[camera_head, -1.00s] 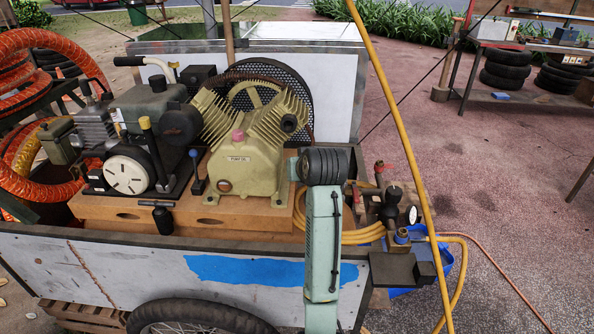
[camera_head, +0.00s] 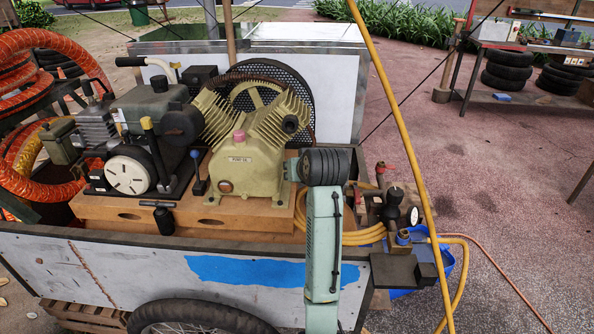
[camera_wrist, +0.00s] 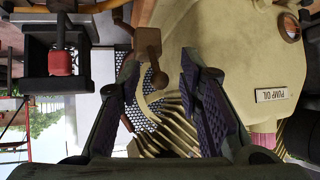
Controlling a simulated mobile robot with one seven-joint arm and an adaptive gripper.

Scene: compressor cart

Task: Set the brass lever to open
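In the wrist view, a brown, brass-looking lever (camera_wrist: 149,42) with a rounded end shows at the top centre, in line with the gap between the fingers. I cannot tell whether it lies between the fingertips or just beyond them. My gripper (camera_wrist: 160,65) is open, its two dark padded fingers apart, with no clear contact on the lever. The cream pump (camera_wrist: 225,50) with its PUMP OIL label fills the right of that view. In the head view, my arm hides the gripper, and I cannot make out the lever.
The pump (camera_head: 245,165) stands on a wooden base (camera_head: 255,212) beside a black engine (camera_head: 150,110). Right of my arm are valve fittings with a gauge (camera_head: 412,215) and a yellow hose (camera_head: 350,237). A yellow pole-like line (camera_head: 395,120) crosses in front. A red knob (camera_wrist: 60,62) shows in the wrist view.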

